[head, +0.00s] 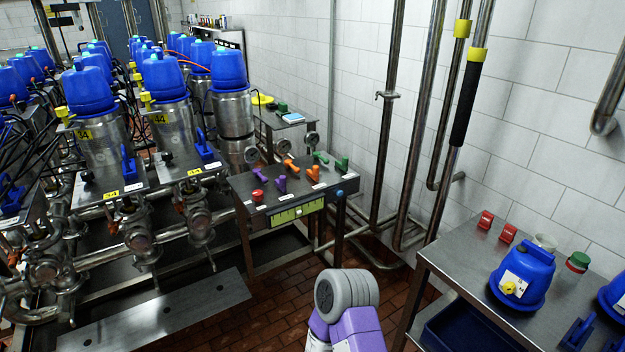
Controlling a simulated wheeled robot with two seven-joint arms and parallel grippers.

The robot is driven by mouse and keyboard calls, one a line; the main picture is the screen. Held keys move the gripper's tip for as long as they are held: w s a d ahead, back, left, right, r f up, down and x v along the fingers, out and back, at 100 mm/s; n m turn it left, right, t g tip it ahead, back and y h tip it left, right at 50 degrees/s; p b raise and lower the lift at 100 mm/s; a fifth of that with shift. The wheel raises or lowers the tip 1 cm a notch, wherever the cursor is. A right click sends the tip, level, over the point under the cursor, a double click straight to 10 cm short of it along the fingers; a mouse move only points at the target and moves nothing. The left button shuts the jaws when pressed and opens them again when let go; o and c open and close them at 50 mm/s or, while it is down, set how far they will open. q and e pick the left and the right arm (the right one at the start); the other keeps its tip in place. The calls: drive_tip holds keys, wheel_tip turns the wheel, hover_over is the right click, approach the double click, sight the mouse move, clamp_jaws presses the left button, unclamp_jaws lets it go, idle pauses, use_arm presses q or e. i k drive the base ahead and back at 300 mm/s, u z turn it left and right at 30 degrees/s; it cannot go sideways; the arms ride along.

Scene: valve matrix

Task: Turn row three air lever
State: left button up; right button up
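Several levers stand on a grey metal control panel (268,209). The back line has a purple lever (258,173), an orange lever (290,165) and a green lever (320,157). The front line has another purple lever (281,184), an orange lever (313,173) and a green lever (341,164). Blue handles (128,163) and (203,146) stand on plates at the valve units. I cannot tell which lever is row three air. No gripper shows. A grey and purple link of mine is at the bottom centre, apart from the panel.
Steel valve units with blue caps (165,77) fill the left, with tags 34 and 44. A red button (257,195) is on the panel. Vertical pipes (415,110) stand right of it. A steel table (470,262) with a blue cap is at right. Tiled floor between is clear.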

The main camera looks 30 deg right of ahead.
sight(288, 163)
drive_tip(key=u, duration=0.2)
drive_tip(key=k, duration=0.3)
drive_tip(key=z, duration=1.05)
drive_tip(key=i, duration=1)
drive_tip(key=u, duration=0.2)
